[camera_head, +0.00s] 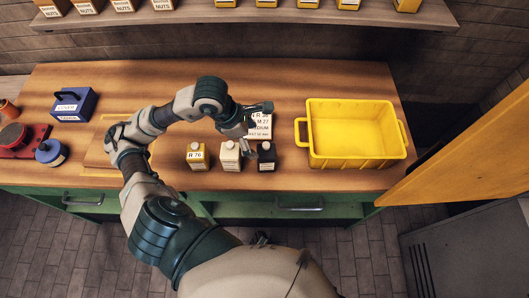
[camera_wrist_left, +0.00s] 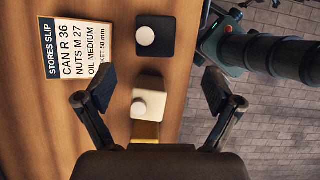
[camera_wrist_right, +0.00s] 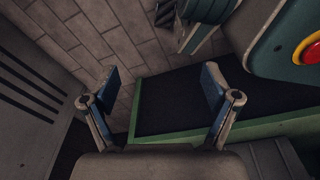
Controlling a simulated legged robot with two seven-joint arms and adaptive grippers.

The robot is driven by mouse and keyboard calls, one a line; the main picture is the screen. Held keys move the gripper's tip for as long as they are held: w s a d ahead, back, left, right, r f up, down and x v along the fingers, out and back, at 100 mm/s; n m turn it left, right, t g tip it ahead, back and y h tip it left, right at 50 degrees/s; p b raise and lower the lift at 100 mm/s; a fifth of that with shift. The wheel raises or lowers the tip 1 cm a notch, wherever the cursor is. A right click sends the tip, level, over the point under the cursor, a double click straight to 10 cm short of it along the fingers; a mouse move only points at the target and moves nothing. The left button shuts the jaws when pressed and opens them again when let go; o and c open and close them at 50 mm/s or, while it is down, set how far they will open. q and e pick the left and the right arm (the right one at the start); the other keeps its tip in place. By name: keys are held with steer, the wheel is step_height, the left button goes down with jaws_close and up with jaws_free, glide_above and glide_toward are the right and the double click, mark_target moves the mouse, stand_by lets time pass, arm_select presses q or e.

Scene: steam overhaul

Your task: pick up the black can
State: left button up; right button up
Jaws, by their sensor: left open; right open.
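The black can (camera_head: 266,156) stands upright on the workbench, at the right end of a short row. Beside it are a white can (camera_head: 230,156) and a yellow can (camera_head: 196,156) labelled R 76. My left gripper (camera_head: 257,124) is open and empty above the row, just behind the black can. In the left wrist view the black can (camera_wrist_left: 168,36) with its white cap lies beyond the fingertips, and the white can (camera_wrist_left: 150,87) is between the open fingers (camera_wrist_left: 157,88). My right gripper (camera_wrist_right: 160,78) is open and empty, over the floor by the green bench.
A stores slip (camera_wrist_left: 68,45) lies behind the cans. A yellow bin (camera_head: 356,165) stands to their right. A blue box (camera_head: 74,104), a blue tin (camera_head: 50,153) and a red tray (camera_head: 32,148) are at the left. A shelf (camera_head: 300,16) with boxes hangs at the back.

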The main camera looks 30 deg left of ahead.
mark_target(265, 152)
arm_select(q)
steer(key=x, duration=0.7)
steer(key=shift+w+d+f, duration=0.1)
steer(key=shift+d+f, duration=0.15)
steer(key=shift+d, duration=0.1)
steer(key=shift+w+a+f, duration=0.1)
steer(key=shift+f, duration=0.45)
steer(key=x, duration=0.2)
steer(key=a+x, duration=0.1)
steer(key=x, duration=0.1)
steer(key=shift+w+d+f, duration=0.15)
steer(key=shift+w+f, duration=0.1)
steer(key=shift+f, duration=0.1)
steer(key=shift+w+d+f, duration=0.1)
steer(key=shift+d+f, duration=0.1)
steer(key=shift+d, duration=0.2)
steer(key=shift+c, duration=0.7)
steer(key=shift+a, duration=0.2)
steer(key=c, duration=1.4)
